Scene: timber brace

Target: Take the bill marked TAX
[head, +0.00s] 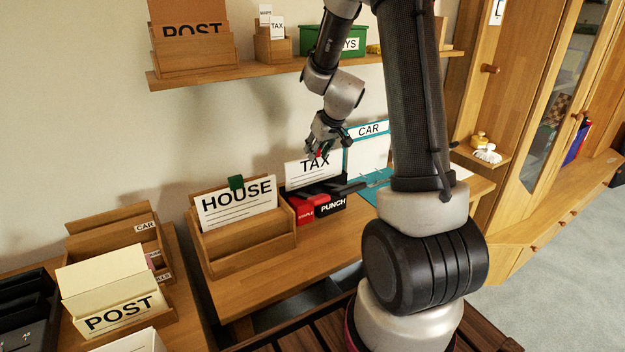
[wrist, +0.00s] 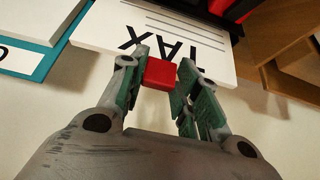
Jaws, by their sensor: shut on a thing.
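The white bill marked TAX (head: 301,168) stands upright behind a black holder on the desk. It also shows upside down in the wrist view (wrist: 112,30). A red clip (wrist: 160,73) sits at the bill's top edge. My gripper (head: 321,150) is above the bill with its fingers on either side of the red clip, shut on it. The bill's lower part is hidden behind the holder. A small card marked TAX (head: 277,27) also stands in a wooden box on the wall shelf.
A HOUSE bill (head: 237,208) with a green clip stands in a wooden holder to the left. A teal-edged CAR sheet (head: 367,150) stands close on the right. Red and black boxes, one marked PUNCH (head: 332,206), sit in front. The wall shelf (head: 210,76) is above.

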